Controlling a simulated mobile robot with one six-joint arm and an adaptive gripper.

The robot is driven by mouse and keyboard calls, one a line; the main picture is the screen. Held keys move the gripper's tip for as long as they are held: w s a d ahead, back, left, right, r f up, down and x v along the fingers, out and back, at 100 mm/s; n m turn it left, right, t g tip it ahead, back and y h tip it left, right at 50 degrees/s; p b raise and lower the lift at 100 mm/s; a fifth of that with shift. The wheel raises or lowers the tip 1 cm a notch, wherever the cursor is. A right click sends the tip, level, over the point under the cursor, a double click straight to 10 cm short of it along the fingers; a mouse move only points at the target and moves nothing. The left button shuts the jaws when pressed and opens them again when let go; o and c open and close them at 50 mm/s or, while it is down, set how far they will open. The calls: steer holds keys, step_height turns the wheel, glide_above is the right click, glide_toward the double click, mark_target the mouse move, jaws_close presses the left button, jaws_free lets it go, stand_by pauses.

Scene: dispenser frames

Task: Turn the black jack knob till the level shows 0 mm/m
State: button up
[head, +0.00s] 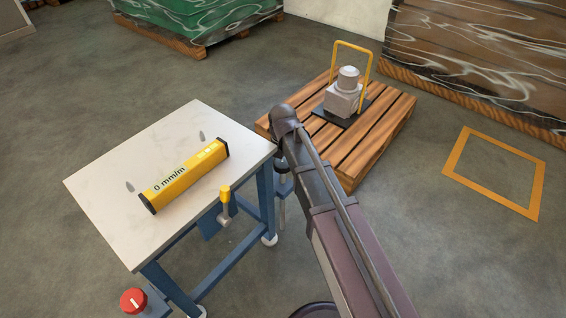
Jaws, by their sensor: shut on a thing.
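The yellow level (186,174) lies on the pale top of the blue-legged table (120,200). Its display reads 0 mm/m. My arm reaches up from the bottom right and bends down at the table's right corner. My gripper (281,154) is a dark shape there, mostly hidden behind my own arm. It is shut on the black jack knob, above the jack (283,207) beside the table leg. The knob itself cannot be made out, and the fingertips are hidden.
A yellow-handled clamp (225,195) sits at the table's front edge. A red knob (133,300) is at the lower left. A wooden pallet (365,150) with a grey device (344,98) stands behind my arm. A yellow floor square (452,160) lies at right.

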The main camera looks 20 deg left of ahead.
steer(key=shift+s, duration=0.2)
steer(key=o, duration=0.9)
steer(key=shift+w, duration=0.1)
steer(key=shift+m, duration=0.4)
